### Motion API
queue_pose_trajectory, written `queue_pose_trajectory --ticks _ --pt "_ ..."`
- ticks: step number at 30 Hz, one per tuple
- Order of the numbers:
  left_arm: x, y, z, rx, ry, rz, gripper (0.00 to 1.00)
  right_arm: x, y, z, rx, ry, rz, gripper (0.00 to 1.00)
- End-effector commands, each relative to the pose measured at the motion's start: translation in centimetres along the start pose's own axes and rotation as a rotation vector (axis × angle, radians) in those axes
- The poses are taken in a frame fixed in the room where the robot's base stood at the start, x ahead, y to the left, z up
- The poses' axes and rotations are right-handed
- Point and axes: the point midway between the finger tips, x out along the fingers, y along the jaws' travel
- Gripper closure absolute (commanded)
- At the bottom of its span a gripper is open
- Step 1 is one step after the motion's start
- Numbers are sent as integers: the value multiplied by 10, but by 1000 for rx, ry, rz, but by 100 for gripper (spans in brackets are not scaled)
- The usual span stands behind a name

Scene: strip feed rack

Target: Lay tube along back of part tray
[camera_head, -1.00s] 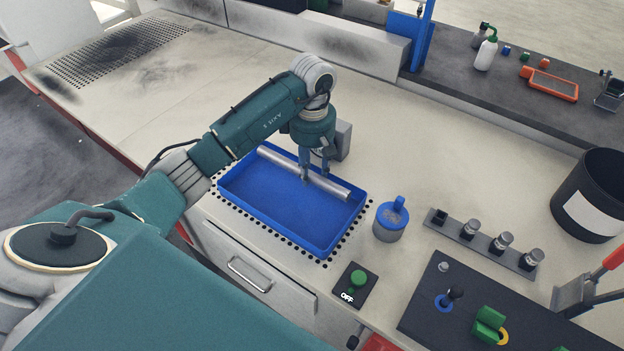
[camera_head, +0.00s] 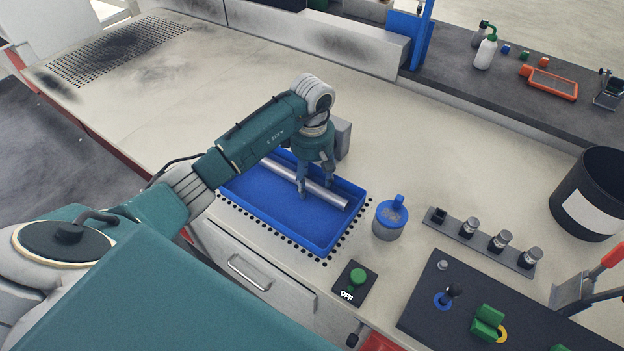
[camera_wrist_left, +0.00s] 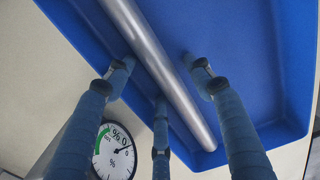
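The silver tube (camera_head: 325,194) lies lengthwise in the blue part tray (camera_head: 282,227), near its back long wall and roughly parallel to it. In the left wrist view the tube (camera_wrist_left: 160,62) crosses the tray, with a blue strip between it and the wall on the gauge side. My left gripper (camera_head: 316,188) is over the tray with its fingers spread around the tube. In the left wrist view the fingertips (camera_wrist_left: 160,75) stand apart from the tube on both sides. My arm hides part of the tray's left back area. My right gripper is not in view.
A grey box (camera_head: 343,138) stands behind the tray; a dial gauge (camera_wrist_left: 115,152) shows beside the tray in the wrist view. A blue-lidded pot (camera_head: 389,221) is close to the tray's right. A green button box (camera_head: 355,284) sits in front right. The bench behind is clear.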

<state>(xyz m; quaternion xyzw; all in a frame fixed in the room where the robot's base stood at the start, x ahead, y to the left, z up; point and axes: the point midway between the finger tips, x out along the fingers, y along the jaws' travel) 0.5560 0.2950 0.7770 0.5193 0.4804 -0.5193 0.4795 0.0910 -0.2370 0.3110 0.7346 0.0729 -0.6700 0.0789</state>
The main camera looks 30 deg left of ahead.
Motion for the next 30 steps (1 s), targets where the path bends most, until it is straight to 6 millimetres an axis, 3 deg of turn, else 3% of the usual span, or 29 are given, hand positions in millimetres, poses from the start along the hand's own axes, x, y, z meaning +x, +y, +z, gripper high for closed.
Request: queue_pose_trajectory --ticks 7,22,30 --pt "-10 1 0 0 1 4 47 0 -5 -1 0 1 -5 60" --pt "-106 1 0 0 1 3 47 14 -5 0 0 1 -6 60" --pt "-122 0 0 0 0 -1 47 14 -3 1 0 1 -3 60"
